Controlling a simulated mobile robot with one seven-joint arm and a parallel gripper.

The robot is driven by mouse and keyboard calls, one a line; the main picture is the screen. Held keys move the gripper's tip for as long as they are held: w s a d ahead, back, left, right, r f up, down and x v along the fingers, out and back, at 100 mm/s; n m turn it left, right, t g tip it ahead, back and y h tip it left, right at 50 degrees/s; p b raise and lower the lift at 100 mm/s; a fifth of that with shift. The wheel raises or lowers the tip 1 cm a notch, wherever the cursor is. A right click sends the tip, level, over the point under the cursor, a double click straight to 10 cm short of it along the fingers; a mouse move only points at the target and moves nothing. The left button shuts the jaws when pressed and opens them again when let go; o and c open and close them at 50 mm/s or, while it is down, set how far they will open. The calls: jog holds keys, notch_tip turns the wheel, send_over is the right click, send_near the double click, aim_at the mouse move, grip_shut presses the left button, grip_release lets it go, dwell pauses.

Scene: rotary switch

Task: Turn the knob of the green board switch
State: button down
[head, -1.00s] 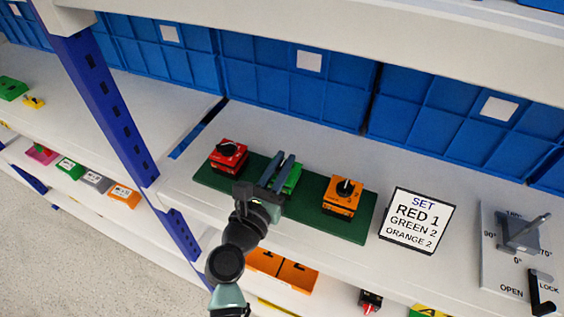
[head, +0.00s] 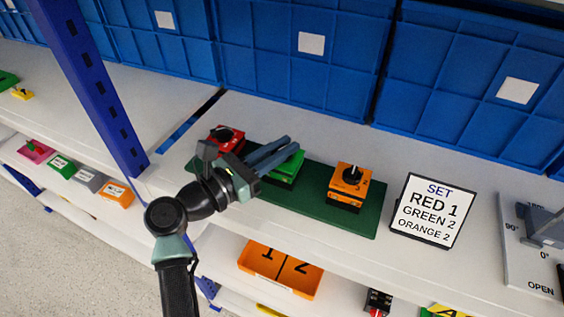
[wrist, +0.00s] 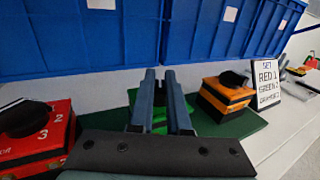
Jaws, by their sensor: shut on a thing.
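The green switch (head: 288,169) sits on a dark green board (head: 317,206) between a red switch (head: 226,140) and an orange switch (head: 348,185). My gripper (head: 279,150) reaches over the green switch from the left in the head view. Its two fingers are shut on the green switch's knob, which they hide. In the wrist view, a bit of the green switch (wrist: 160,118) shows between the fingers (wrist: 160,100). The red switch (wrist: 38,132) and orange switch (wrist: 226,95) stand to either side there. The green switch's setting cannot be read.
A sign (head: 432,210) right of the board reads SET, RED 1, GREEN 2, ORANGE 2. Blue bins (head: 300,75) line the back. A blue post (head: 90,85) stands at left. A grey lever device (head: 540,225) is at far right.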

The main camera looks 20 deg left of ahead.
jog(key=m+g+h+b, duration=0.1)
jog(key=b, duration=0.1)
jog(key=m+g+h+b, duration=0.1)
jog(key=h+b, duration=0.1)
jog(key=b, duration=0.1)
jog(key=shift+a+f+m, duration=0.1)
jog(key=shift+f+m, duration=0.2)
jog(key=shift+f, duration=0.05)
jog(key=m+g+h+b, duration=0.1)
jog(key=b, duration=0.2)
jog(key=shift+r+h, duration=0.2)
jog(key=shift+h, duration=0.2)
jog(key=shift+r+m+g+b, duration=0.15)
jog(key=shift+m+g+b, duration=0.15)
jog(key=shift+g+b, duration=0.15)
jog(key=c, duration=0.9)
grip_release()
jog(key=b+v, duration=0.2)
jog(key=v, duration=1.1)
jog(key=shift+w, duration=0.1)
